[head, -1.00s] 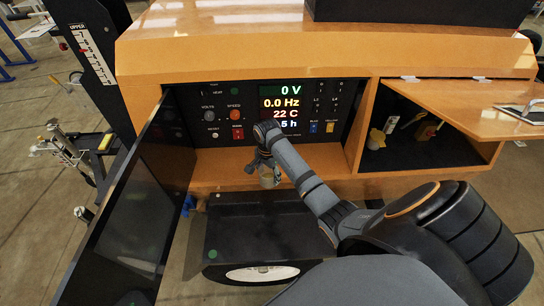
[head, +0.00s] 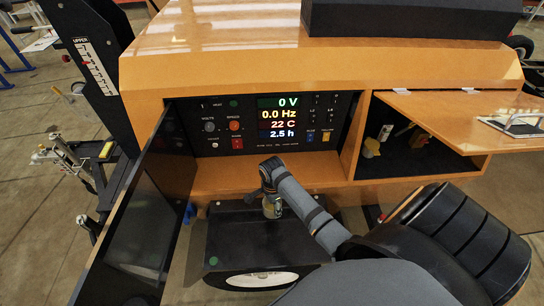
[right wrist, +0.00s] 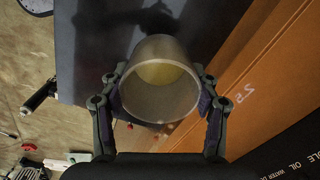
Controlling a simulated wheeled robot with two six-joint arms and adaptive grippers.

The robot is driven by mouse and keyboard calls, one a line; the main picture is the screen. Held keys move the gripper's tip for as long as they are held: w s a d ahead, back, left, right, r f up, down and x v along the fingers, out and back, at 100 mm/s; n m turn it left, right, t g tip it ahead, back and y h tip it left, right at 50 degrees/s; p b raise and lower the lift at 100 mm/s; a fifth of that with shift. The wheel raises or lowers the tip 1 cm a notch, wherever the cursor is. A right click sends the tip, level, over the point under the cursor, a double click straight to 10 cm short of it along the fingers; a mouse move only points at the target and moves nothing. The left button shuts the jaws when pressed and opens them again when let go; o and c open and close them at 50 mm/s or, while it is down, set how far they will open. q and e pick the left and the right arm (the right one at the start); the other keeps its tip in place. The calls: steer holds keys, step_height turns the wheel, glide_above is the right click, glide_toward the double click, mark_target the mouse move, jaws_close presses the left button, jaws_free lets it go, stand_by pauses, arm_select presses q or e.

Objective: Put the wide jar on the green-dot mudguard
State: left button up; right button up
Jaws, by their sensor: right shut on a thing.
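The wide jar (head: 272,208) is a small pale cylinder in my right gripper (head: 271,196). In the right wrist view the open-topped jar (right wrist: 160,82) sits between the two fingers of my right gripper (right wrist: 160,98), which is shut on it. The green-dot mudguard (head: 240,235) is a flat black plate over a wheel, with a green dot (head: 213,261) at its front left corner. The jar is over the mudguard's right part; any gap beneath it is hard to judge. The plate (right wrist: 85,40) also shows in the wrist view. My left gripper is out of view.
An orange cabinet ledge (head: 225,177) and a control panel (head: 270,125) stand behind the mudguard. A dark open door (head: 120,220) borders it on the left. An open compartment (head: 415,145) with small items is at the right. Most of the mudguard is bare.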

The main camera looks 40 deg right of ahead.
mark_target(272, 218)
steer(key=f, duration=0.1)
steer(key=s+a+f, duration=0.2)
steer(key=f, duration=0.1)
steer(key=shift+s, duration=0.25)
steer(key=f, duration=0.3)
steer(key=shift+s+a+f, duration=0.2)
steer(key=shift+s, duration=0.1)
steer(key=shift+f, duration=0.25)
steer(key=shift+f, duration=0.15)
steer(key=o, duration=1.2)
step_height(272, 218, up, 12)
steer(key=shift+r+p, duration=0.2)
steer(key=shift+p, duration=0.2)
